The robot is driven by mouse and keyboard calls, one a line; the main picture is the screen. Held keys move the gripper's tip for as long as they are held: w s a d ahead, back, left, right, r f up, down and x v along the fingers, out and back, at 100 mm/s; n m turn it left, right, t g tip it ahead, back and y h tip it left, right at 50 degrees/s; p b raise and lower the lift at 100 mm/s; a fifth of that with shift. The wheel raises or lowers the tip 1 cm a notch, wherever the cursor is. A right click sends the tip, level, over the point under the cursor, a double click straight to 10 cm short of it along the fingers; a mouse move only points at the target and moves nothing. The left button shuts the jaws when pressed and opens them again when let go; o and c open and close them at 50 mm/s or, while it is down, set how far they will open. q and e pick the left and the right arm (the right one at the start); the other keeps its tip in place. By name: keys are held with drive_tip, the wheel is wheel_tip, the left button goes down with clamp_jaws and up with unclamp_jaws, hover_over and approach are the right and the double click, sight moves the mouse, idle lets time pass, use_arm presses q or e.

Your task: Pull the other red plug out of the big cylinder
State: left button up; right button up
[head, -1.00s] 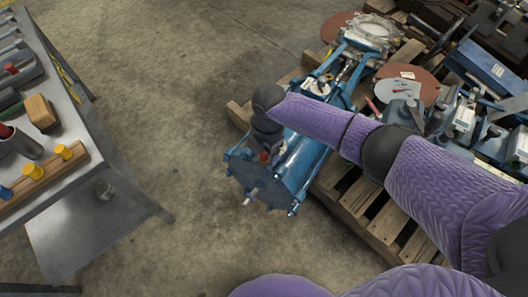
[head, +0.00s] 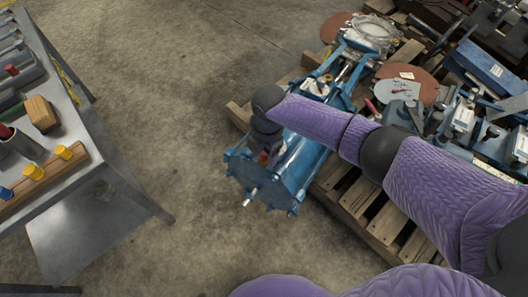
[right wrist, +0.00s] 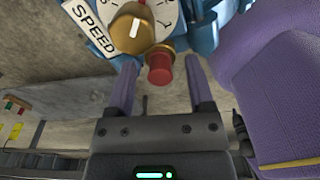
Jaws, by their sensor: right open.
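The big blue cylinder (head: 298,172) lies on the pallet, its near end sticking out over the floor. In the right wrist view, the red plug (right wrist: 159,70) sits on the blue body next to a brass knob and a dial marked SPEED (right wrist: 90,24). My right gripper (right wrist: 161,66) is open, with one finger on each side of the plug and a visible gap to each. My wrist hides part of the cylinder in the head view. My left gripper is out of view.
The wooden pallet (head: 378,219) carries other machine parts on the right. A metal workbench (head: 98,140) at the left holds a wooden rack (head: 70,167) with yellow and blue pegs. The concrete floor between bench and pallet is clear.

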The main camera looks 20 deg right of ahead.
clamp_jaws()
idle(0.3)
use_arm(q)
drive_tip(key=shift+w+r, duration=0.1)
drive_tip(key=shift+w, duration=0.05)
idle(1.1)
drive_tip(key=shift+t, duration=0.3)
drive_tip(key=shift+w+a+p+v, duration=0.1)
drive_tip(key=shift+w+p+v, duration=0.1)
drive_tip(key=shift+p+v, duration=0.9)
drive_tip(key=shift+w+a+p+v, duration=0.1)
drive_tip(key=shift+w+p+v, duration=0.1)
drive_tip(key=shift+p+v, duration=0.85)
use_arm(e)
drive_tip(key=shift+w+d+r, duration=0.1)
drive_tip(key=shift+d+r, duration=0.05)
drive_tip(key=shift+r, duration=2.85)
